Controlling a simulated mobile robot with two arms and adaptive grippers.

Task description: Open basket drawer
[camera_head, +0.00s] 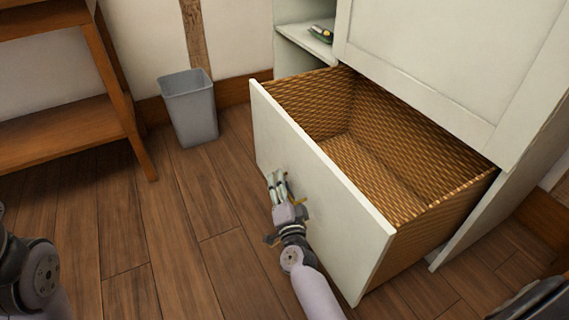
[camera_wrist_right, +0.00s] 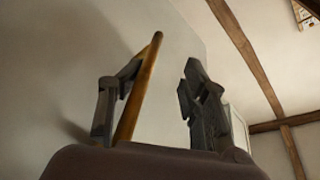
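The basket drawer (camera_head: 300,190) stands pulled far out of the white cabinet. It has a white front and a woven wicker inside, which is empty. My right gripper (camera_head: 278,182) is at the outer face of the drawer front, low and near its middle. In the right wrist view, the two dark fingers (camera_wrist_right: 158,100) stand apart. A brass-coloured handle bar (camera_wrist_right: 140,85) runs between them, close to the left finger, with a clear gap to the right finger. Of my left arm only a part shows at the left edge of the head view; its gripper is out of view.
A grey waste bin (camera_head: 190,108) stands on the wooden floor (camera_head: 180,235) left of the drawer. A brown wooden shelf unit (camera_head: 70,130) is at the far left. A small dark-green item (camera_head: 321,34) lies in the cabinet's open niche. The floor before the drawer is clear.

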